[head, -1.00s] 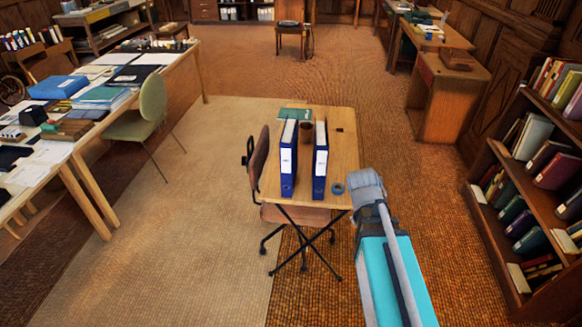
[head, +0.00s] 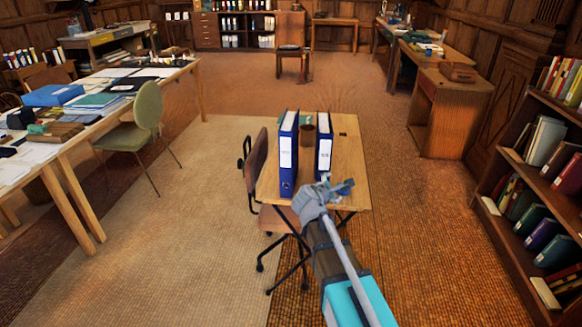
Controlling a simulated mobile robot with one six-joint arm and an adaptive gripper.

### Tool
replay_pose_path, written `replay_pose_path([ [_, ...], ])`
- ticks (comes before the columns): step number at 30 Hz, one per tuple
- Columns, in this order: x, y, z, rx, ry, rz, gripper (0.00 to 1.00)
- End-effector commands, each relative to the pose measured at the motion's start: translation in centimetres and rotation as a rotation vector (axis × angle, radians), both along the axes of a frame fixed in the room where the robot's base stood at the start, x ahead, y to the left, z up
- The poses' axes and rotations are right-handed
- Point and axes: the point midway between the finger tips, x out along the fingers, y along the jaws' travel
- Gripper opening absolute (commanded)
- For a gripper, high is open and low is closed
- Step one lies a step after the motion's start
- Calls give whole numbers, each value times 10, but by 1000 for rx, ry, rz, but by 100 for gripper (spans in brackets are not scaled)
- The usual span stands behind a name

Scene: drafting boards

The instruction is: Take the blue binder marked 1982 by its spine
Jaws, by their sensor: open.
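Two blue binders stand upright on a small wooden table, spines facing me. The left binder (head: 287,170) and the right binder (head: 324,145) each carry a white label, and the writing is too small to read, so I cannot tell which is marked 1982. My gripper (head: 338,187) is open and empty, in front of the right binder at the table's near edge. It overlaps the foot of that binder in the picture; I cannot tell whether they touch.
The small table (head: 352,160) has a brown cup (head: 307,131) between the binders. A brown chair (head: 256,165) stands at its left. A long cluttered table (head: 62,157) is further left, with a green chair (head: 147,110). A bookcase (head: 508,195) is at the right. The floor between is clear.

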Motion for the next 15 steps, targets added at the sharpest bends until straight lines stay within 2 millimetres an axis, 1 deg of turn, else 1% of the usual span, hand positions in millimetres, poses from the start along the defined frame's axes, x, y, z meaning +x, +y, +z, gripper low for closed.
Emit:
replay_pose_path([
  [1,8,14,-15,-61,-9,48,100],
  [5,22,45,-25,-239,-31,171,100],
  [9,33,82,-37,-435,-56,296,100],
  [15,43,134,-53,-698,-92,445,100],
])
